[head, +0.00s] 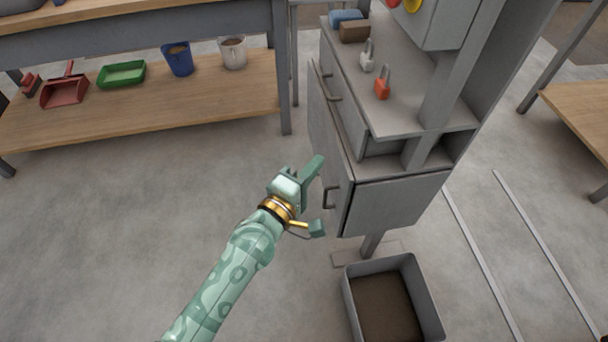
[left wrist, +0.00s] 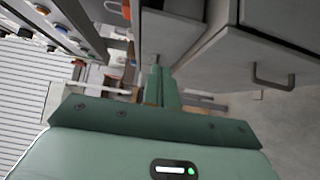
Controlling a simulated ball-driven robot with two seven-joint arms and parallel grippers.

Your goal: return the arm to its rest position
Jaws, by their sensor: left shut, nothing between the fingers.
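My left arm reaches in from the bottom of the head view over bare floor. Its green left gripper (head: 314,168) is shut and empty, just left of the grey machine cabinet (head: 394,205). The left wrist view also shows the shut fingers (left wrist: 160,88) pointing ahead, with grey cabinet panels close by on the right. I cannot tell the exact gap between the fingers and the cabinet. My right gripper is in neither view.
The cabinet has protruding handles (head: 329,197) on its left side. A grey bin (head: 352,306) with brown contents stands below it. Red (head: 382,89) and pale padlocks (head: 367,60) stand on the cabinet's ledge. A wooden workbench shelf (head: 190,103) is at the back left. Floor at left is clear.

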